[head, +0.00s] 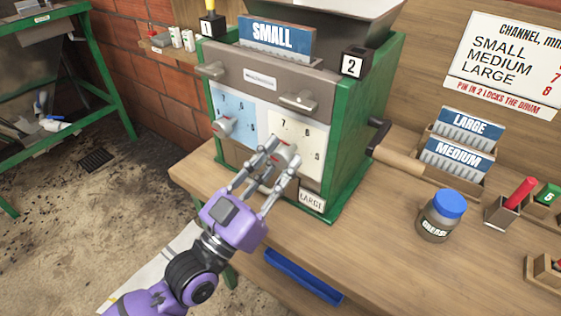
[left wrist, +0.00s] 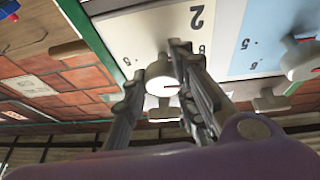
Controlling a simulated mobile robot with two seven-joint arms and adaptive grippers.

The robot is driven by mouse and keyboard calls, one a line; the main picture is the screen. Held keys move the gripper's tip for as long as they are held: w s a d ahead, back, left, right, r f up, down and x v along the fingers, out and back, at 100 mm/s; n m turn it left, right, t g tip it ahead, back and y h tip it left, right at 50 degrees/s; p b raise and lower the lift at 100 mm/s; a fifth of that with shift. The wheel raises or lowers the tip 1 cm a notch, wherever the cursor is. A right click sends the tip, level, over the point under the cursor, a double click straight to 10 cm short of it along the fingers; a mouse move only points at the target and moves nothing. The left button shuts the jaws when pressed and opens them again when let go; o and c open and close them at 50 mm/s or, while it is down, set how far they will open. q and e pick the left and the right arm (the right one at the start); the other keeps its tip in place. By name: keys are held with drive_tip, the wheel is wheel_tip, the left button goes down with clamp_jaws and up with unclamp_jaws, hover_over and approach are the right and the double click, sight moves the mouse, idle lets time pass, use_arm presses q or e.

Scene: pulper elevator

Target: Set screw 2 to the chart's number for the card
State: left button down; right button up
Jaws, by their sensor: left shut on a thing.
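Screw 2's grey knob (head: 288,155) sits on a cream number plate on the right of the machine's front. My left gripper (head: 281,151) is shut on this knob, its fingers on either side. The left wrist view shows the white knob end (left wrist: 162,87) with a dark red pointer line, between my fingers (left wrist: 161,75). The plate's large 2 (left wrist: 196,16) shows there. The exact pointer reading cannot be told. The SMALL card (head: 275,38) stands on top of the machine. The chart (head: 505,62) lists SMALL, MEDIUM and LARGE; 7 and 8 show, the top number is cut off.
The other knob (head: 223,126) is on a blue plate at left. A crank handle (head: 400,160) sticks out at right. LARGE (head: 470,128) and MEDIUM (head: 457,158) cards stand in a holder. A grease jar (head: 440,217) and blue tray (head: 302,276) are nearby.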

use_arm(q)
drive_tip(key=shift+s+d+r+n+t+y+p, duration=0.15)
drive_tip(key=shift+r+n+t+y+p, duration=0.2)
drive_tip(key=shift+n, duration=0.35)
drive_tip(key=shift+f+n+y+p, duration=0.1)
drive_tip(key=shift+n+y+p, duration=0.2)
drive_tip(key=shift+n, duration=0.4)
drive_tip(key=shift+f, duration=0.1)
drive_tip(key=c, duration=1.5)
unclamp_jaws()
drive_tip(key=shift+c, duration=0.2)
drive_tip(key=v, duration=1.2)
drive_tip(key=shift+f, duration=0.15)
use_arm(e)
drive_tip(key=shift+w+d+r, duration=0.1)
drive_tip(key=shift+r, duration=0.65)
use_arm(q)
drive_tip(key=shift+d, duration=0.1)
